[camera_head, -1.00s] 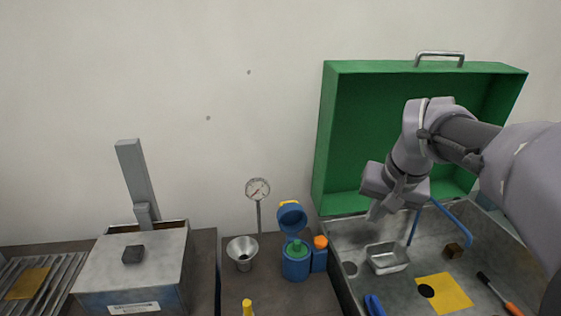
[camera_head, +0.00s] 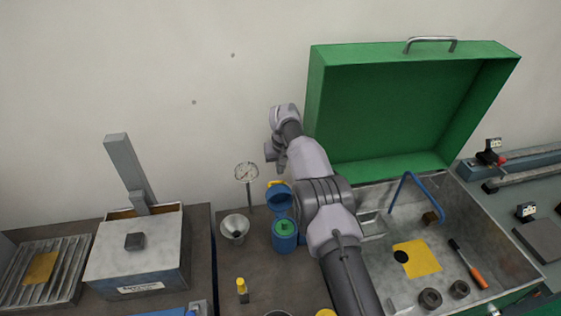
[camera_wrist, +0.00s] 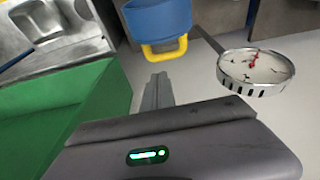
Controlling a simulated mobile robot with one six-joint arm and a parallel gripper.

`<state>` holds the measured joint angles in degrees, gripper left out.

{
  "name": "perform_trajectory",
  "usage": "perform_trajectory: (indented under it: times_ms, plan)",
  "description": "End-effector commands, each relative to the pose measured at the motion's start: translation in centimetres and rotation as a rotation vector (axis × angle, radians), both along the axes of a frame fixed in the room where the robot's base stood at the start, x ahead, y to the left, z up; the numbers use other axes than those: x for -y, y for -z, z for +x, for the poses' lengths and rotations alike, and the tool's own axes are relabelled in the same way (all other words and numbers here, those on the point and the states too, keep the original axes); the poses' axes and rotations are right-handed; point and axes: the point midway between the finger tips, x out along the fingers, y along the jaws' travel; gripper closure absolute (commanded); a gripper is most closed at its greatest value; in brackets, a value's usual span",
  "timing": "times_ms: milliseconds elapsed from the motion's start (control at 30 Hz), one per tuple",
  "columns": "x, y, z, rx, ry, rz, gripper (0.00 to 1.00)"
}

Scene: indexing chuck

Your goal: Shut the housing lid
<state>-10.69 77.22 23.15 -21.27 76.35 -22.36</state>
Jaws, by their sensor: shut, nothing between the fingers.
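A blue round housing (camera_head: 285,240) with a green inside stands on the dark bench. Its blue hinged lid (camera_head: 279,197) is tilted up open, with a yellow tab (camera_head: 277,184) at its top edge. My gripper (camera_head: 281,166) is above and behind the raised lid, apart from it in the head view. In the wrist view my shut, empty fingers (camera_wrist: 158,91) are close to the yellow tab (camera_wrist: 165,49) of the blue lid (camera_wrist: 158,18). I cannot tell whether they touch. My arm hides the bench right of the housing.
A dial gauge (camera_head: 246,173) on a stem stands left of my gripper and shows large in the wrist view (camera_wrist: 255,70). A metal funnel (camera_head: 235,228) is beside the housing. A large case with a raised green lid (camera_head: 400,110) is to the right. A grey box (camera_head: 137,257) is left.

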Motion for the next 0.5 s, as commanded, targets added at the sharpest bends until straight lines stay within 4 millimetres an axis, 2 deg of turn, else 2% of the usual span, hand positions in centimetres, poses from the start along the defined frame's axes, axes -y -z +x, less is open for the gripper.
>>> perform_trajectory:
  times_ms: [100,333,500]
  plan:
    - [-0.1,1.6,0.3,0.0,0.001,0.0,1.0]
    - [0.1,1.3,-0.5,-0.002,-0.002,-0.002,1.0]
    - [0.4,1.2,-1.9,-0.001,0.001,0.001,1.0]
